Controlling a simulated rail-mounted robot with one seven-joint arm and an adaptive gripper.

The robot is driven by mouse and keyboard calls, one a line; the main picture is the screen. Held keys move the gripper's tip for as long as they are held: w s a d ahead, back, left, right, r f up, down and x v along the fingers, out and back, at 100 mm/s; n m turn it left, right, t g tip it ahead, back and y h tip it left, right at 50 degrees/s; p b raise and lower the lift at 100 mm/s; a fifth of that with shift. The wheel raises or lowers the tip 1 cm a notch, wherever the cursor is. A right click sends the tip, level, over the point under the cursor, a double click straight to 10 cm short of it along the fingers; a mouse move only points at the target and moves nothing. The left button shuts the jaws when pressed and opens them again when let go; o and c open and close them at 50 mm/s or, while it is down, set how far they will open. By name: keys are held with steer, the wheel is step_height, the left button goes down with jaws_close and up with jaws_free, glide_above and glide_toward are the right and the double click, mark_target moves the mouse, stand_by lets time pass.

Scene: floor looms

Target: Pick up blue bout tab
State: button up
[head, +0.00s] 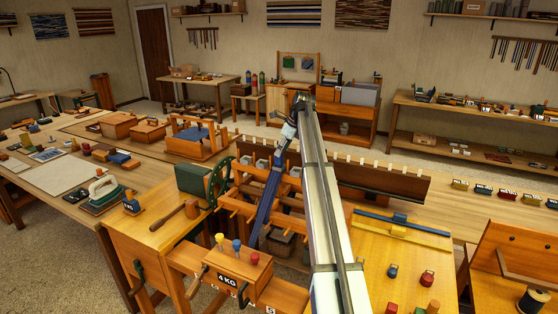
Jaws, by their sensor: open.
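My gripper (284,146) shows small beyond the far end of my raised arm, pointing down over the loom frame. It is open; its fingertips are hard to make out. A long dark-blue band (268,193) slopes from just below it down toward the front of the loom. I cannot tell whether they touch, or whether this band carries the blue bout tab. Other small blue pieces are a blue-topped peg (236,245) on the 4 KG box, a blue knob (392,271) on the right bench, and a blue block (399,218) on a bar there.
The 4 KG wooden box (228,279) stands at the loom's front. A green wheel (219,183) is left of the loom. A dark-faced wooden beam (382,183) lies right of my arm. Red knob (427,279) stands on the right bench. My arm hides part of the loom.

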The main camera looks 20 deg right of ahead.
mark_target(279, 161)
steer(key=p+x, duration=0.1)
steer(key=x, duration=0.1)
steer(key=a+p+x, duration=0.1)
steer(key=x, duration=0.1)
steer(key=shift+d+r, duration=0.1)
steer(key=shift+r, duration=0.05)
steer(key=shift+w+f, duration=0.2)
steer(key=shift+f, duration=0.25)
jaws_close()
